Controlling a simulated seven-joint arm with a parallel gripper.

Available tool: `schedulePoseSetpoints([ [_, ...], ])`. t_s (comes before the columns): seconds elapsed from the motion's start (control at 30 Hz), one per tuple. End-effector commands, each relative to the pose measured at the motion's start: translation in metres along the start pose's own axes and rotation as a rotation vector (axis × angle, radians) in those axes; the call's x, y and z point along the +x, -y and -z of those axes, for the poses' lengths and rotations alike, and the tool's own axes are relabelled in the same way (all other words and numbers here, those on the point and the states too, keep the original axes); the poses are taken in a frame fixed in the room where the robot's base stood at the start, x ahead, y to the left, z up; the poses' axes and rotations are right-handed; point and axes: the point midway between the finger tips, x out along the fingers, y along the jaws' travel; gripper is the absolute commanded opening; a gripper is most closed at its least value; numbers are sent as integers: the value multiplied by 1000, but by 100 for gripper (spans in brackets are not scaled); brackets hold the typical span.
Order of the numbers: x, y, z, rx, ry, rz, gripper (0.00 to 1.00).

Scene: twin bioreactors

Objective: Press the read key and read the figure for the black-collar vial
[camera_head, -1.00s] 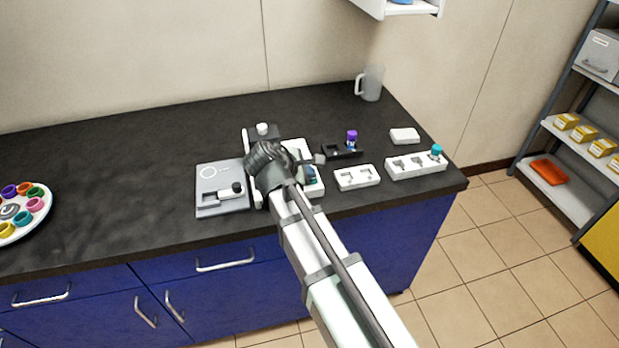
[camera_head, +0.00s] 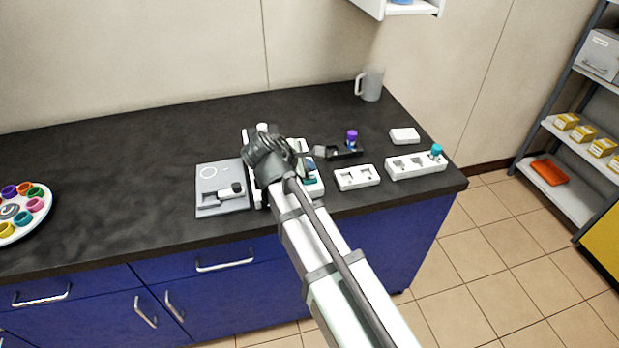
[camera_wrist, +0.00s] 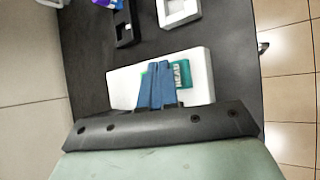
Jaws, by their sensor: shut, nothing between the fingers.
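A white reader (camera_head: 318,188) stands on the dark counter, partly hidden behind my arm. Its teal key (camera_wrist: 183,74), lettered READ, shows in the wrist view beside and partly behind the fingers. My gripper (camera_wrist: 157,78) has its blue fingers together and empty, over the key; I cannot tell whether they touch it. In the head view, my gripper (camera_head: 309,168) is above the reader's right part. No figure is readable. A purple-capped vial (camera_head: 351,137) stands in a black holder (camera_head: 345,153). A teal-capped vial (camera_head: 437,150) stands in a white rack (camera_head: 418,168). I cannot make out a black collar.
A grey device (camera_head: 210,183) with a dark knob-like part lies left of the reader. A small white block with slots (camera_head: 357,178) and a white box (camera_head: 404,135) lie to the right. A mug (camera_head: 371,83) stands at the back. The counter's left middle is clear.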

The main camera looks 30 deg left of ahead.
Motion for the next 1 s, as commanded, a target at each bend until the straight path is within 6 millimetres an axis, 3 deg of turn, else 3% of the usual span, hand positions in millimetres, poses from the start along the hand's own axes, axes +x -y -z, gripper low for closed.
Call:
schedulePoseSetpoints([
  [0.5,-28,-21,-20,1,0,-1,0],
  [1.0,-30,-22,-22,0,0,0,0],
])
